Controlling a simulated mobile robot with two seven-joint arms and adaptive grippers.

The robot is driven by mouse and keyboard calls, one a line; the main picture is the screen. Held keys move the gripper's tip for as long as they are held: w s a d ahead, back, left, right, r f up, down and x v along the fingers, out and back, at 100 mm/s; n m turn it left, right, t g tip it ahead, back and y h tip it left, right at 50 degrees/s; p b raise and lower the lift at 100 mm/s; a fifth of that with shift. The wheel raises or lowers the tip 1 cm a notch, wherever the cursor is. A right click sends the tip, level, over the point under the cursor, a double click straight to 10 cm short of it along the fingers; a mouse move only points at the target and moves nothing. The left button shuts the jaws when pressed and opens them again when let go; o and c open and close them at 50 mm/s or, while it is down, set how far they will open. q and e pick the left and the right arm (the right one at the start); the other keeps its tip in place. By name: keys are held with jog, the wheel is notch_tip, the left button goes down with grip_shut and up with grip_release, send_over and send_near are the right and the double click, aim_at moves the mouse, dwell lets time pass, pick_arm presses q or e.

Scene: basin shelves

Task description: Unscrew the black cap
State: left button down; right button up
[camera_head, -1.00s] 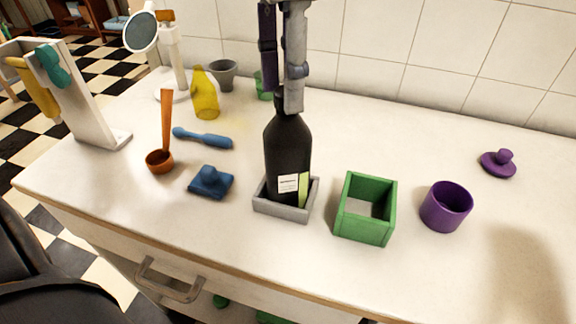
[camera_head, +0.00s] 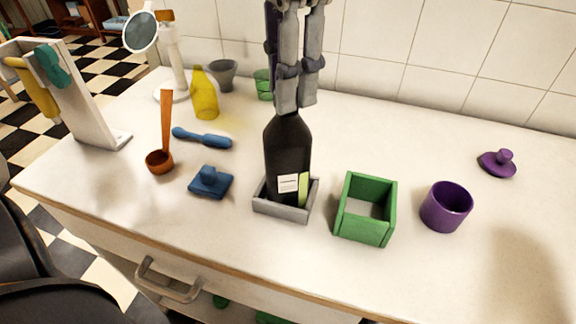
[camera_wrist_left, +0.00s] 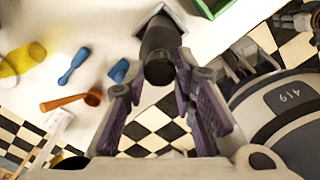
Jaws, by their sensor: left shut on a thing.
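A dark bottle (camera_head: 288,150) with a white and green label stands upright in a small grey square holder (camera_head: 281,211) on the counter. My left gripper (camera_head: 295,106) comes down from above and is shut at the top of the bottle. Its fingers hide the cap in the head view. In the left wrist view, the round black cap (camera_wrist_left: 158,72) lies between the fingers of my left gripper (camera_wrist_left: 161,66), with the bottle (camera_wrist_left: 159,38) beyond it. I cannot tell whether the cap has come loose.
A green open box (camera_head: 367,232), a purple cup (camera_head: 446,206) and a purple lid (camera_head: 499,163) stand right of the bottle. A blue stamp-like piece (camera_head: 210,182), an orange ladle (camera_head: 163,160) and a yellow bottle (camera_head: 205,94) are on the left. The tiled wall is behind.

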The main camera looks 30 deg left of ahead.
pick_arm(q)
jog(key=n, duration=1.4)
jog(key=shift+r, duration=0.1)
jog(key=shift+r, duration=0.15)
jog(key=c, duration=1.9)
grip_release()
grip_shut()
